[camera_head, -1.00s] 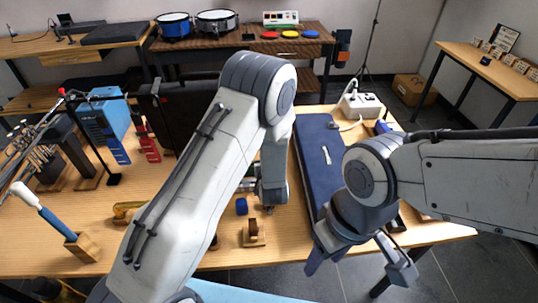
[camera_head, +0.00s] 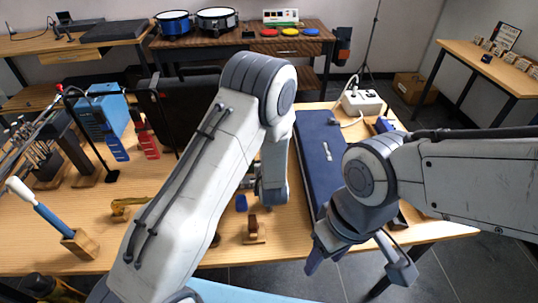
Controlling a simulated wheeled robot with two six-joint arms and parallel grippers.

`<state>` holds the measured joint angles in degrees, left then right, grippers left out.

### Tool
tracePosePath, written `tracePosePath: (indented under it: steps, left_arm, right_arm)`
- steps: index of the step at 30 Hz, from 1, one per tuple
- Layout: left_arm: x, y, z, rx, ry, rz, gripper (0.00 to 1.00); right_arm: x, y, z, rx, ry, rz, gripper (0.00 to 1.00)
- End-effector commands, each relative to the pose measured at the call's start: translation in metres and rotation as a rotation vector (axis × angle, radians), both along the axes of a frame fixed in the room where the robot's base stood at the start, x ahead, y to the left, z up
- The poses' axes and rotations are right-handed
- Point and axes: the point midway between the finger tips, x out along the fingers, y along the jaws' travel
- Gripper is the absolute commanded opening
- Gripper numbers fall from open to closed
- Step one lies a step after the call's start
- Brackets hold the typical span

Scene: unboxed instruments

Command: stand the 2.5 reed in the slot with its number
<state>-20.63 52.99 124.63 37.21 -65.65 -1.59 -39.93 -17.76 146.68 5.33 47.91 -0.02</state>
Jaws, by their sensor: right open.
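I cannot make out the 2.5 reed or its numbered slot in the head view; no reed number is readable. My right gripper (camera_head: 358,268) is open and empty, its fingers spread over the floor beyond the table's front right edge. My left arm reaches across the middle of the wooden table (camera_head: 185,222), and its gripper (camera_head: 271,197) points down beside a small blue object (camera_head: 241,203). Its fingertips are too small and hidden to tell if they are apart. A small wooden block with a brown piece on it (camera_head: 254,233) stands in front of that gripper.
A long dark blue case (camera_head: 318,160) lies right of my left gripper. A white box (camera_head: 361,103) stands behind it. Blue and red items (camera_head: 148,143), a stand (camera_head: 112,177) and a blue-handled tool in a wooden block (camera_head: 80,243) fill the left side. Small cards (camera_head: 508,58) stand on the far right table.

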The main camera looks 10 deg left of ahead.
Motion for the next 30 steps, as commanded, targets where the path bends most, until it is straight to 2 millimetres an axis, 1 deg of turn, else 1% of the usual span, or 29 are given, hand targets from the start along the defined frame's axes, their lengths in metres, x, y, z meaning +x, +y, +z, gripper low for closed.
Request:
tracePosePath:
  steps: [14, 15, 17, 18, 26, 30]
  left_arm:
    - [0.0, 0.0, -0.0005, 0.0, 0.0, 0.0, 0.0]
    - [0.0, 0.0, -0.0004, 0.0, 0.0, 0.0, 0.23]
    - [0.0, 0.0, -0.0004, 0.0, 0.0, 0.0, 0.46]
    - [0.0, 0.0, -0.0005, 0.0, 0.0, 0.0, 0.5]
    - [-0.0002, -0.0001, -0.0005, 0.0, 0.0, 0.0, 0.5]
    - [-0.0076, -0.0029, 0.0024, 0.0, 0.001, -0.002, 0.5]
  right_arm:
    - [0.0, 0.0, -0.0004, 0.0, 0.0, 0.0, 0.55]
    - [0.0, 0.0, -0.0004, 0.0, 0.0, 0.0, 0.55]
    - [0.0, 0.0, -0.0004, 0.0, 0.0, 0.0, 0.55]
    - [0.0, 0.0, -0.0004, 0.0, 0.0, 0.0, 0.55]
    - [0.0, 0.0, -0.0005, 0.0, 0.0, 0.0, 0.55]
    - [0.0, 0.0, -0.0015, 0.0, 0.0, 0.0, 0.55]
